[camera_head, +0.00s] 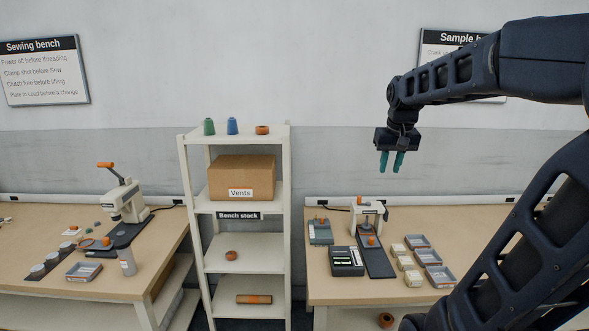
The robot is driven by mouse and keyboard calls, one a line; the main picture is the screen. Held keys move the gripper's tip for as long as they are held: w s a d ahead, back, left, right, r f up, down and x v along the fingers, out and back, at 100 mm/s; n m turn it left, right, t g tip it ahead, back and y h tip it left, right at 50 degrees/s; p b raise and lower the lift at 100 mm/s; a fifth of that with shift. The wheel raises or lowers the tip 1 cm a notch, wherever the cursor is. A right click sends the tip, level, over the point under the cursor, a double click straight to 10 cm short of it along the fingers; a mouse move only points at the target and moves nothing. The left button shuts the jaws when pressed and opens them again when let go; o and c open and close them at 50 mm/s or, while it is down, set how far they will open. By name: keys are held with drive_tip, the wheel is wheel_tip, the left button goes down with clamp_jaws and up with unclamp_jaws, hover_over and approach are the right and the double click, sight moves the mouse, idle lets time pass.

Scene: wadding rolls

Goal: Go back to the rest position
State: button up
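My gripper (391,163) hangs in the air in the right half of the head view, with its two teal fingers pointing down. A gap shows between the fingers and nothing is held in it. The gripper is above the right bench (455,218), in front of the grey and white wall. My dark arm reaches in from the right edge and hides part of the sample sign (436,40) and the right end of the bench.
Below the gripper are a white press-like device (369,212), a dark box (346,261) and grey trays (439,275). A shelf (286,215) with a Vents carton (241,178) stands left of it. The left bench (60,217) holds a sewing machine (127,202).

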drive_tip(key=s+f, duration=0.4)
drive_tip(key=s, duration=0.2)
drive_tip(key=s+d+f+t, duration=0.1)
drive_tip(key=s+f, duration=0.2)
drive_tip(key=s, duration=0.4)
drive_tip(key=shift+s+f+t, duration=0.15)
drive_tip(key=shift+f+t, duration=0.15)
drive_tip(key=shift+f, duration=0.1)
